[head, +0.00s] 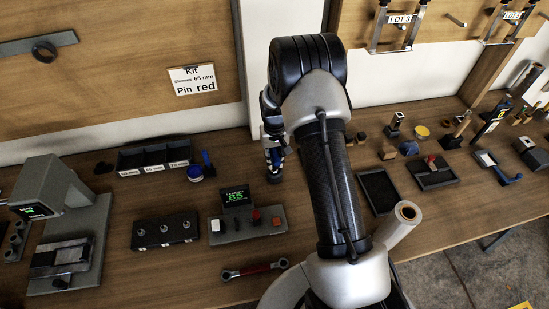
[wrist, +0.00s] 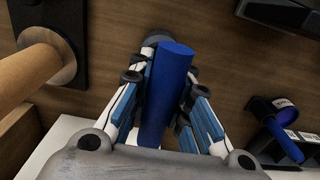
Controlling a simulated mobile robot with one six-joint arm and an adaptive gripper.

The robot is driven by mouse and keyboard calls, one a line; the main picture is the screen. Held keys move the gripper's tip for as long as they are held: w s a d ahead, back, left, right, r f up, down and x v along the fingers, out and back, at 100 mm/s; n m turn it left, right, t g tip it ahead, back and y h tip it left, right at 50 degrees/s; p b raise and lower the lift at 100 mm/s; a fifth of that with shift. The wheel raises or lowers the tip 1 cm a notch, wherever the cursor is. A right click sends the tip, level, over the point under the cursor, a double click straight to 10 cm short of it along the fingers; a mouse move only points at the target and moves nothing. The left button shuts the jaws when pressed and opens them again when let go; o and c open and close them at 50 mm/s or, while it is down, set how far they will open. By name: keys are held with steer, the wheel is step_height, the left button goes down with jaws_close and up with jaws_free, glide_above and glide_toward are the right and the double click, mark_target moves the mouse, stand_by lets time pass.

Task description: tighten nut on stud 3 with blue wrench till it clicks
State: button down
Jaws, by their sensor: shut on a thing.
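My gripper (head: 274,158) is behind the dark fixtures, left of my arm, pointing down over the table in the head view. In the wrist view my gripper (wrist: 162,82) is shut on a thick blue handle (wrist: 168,95), which I take for the blue wrench. A dark round part shows beyond its far end; the rest of the tool is hidden. A dark block (head: 164,233) with three light studs stands at left of centre, apart from my gripper. Stud numbers and any nuts are too small to tell.
A red wrench (head: 255,270) lies near the front. A control box (head: 247,223) with a green display stands right of the stud block. Labelled bins (head: 154,158) and a small blue cup (head: 195,173) are behind. A grey press (head: 60,215) stands at left, trays (head: 432,174) at right.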

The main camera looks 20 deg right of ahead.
steer(key=shift+f+b, duration=0.3)
steer(key=shift+f, duration=0.1)
steer(key=c, duration=1.4)
jaws_free()
step_height(320, 180, up, 12)
